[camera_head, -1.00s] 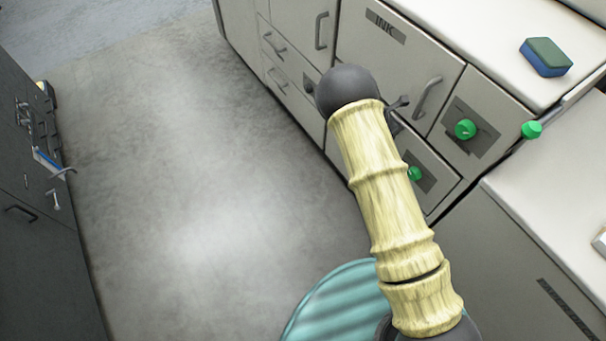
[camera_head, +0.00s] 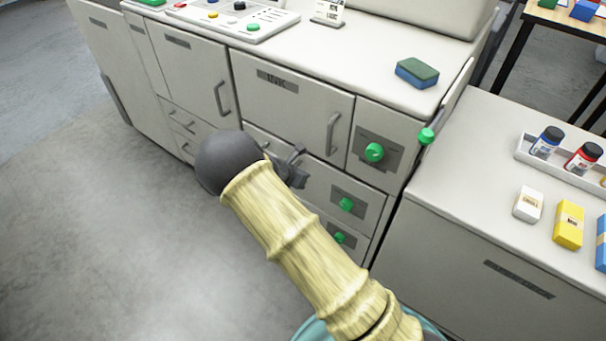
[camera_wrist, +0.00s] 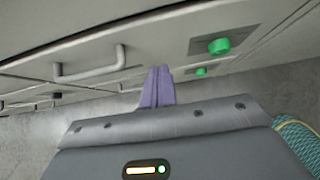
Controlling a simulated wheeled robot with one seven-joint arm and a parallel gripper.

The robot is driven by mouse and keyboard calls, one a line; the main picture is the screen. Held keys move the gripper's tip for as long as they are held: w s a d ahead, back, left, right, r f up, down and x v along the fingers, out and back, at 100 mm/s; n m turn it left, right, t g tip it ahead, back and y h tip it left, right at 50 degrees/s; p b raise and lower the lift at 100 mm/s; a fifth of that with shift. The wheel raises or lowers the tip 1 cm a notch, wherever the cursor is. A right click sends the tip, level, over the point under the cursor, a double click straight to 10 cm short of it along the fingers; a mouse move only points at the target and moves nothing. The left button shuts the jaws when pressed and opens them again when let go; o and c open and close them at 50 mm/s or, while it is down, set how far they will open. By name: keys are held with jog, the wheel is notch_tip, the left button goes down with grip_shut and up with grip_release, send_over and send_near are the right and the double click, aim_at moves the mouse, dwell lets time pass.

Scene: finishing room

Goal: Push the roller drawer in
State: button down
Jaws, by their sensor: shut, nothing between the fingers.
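My gripper (camera_head: 297,172) is low in front of the machine's front, partly hidden behind my arm in the head view. In the wrist view its purple fingers (camera_wrist: 157,86) are shut together and empty, pointing at the grey front between a bar handle (camera_wrist: 90,66) and green knobs (camera_wrist: 219,46). I cannot tell whether they touch the front. The lower drawer front (camera_head: 318,184) with a green knob (camera_head: 346,204) is below the panel labelled INK (camera_head: 290,100). No label marks the roller drawer, and my arm covers part of the lower fronts.
A green-blue sponge (camera_head: 416,73) lies on the machine top. A green knob (camera_head: 427,136) sticks out at the machine's right edge. A lower cabinet (camera_head: 470,245) stands to the right with bottles (camera_head: 547,142) in a tray. The floor (camera_head: 130,240) to the left is clear.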

jog(key=v, duration=0.5)
jog(key=s+d+r+m+g+y+p, duration=0.1)
jog(key=s+d+r+m+g+p, duration=0.2)
jog(key=d+r+m, duration=0.4)
jog(key=s+d+r+m+g+y+p, duration=0.1)
jog(key=s+d+r+m+p, duration=0.2)
jog(key=s+d+r+m, duration=0.35)
jog(key=s+d+r+m+y+p, duration=0.1)
jog(key=s+d+r+m+p, duration=0.2)
jog(key=s+r+m, duration=0.3)
jog(key=s+d+r+m+y+p, duration=0.2)
jog(key=s+d+r+m, duration=0.1)
jog(key=s+r+m, duration=0.4)
jog(key=shift+s+r+m+g+p, duration=0.2)
jog(key=shift+s+m+g+p, duration=0.3)
jog(key=shift+m, duration=0.75)
jog(key=shift+s+d, duration=0.1)
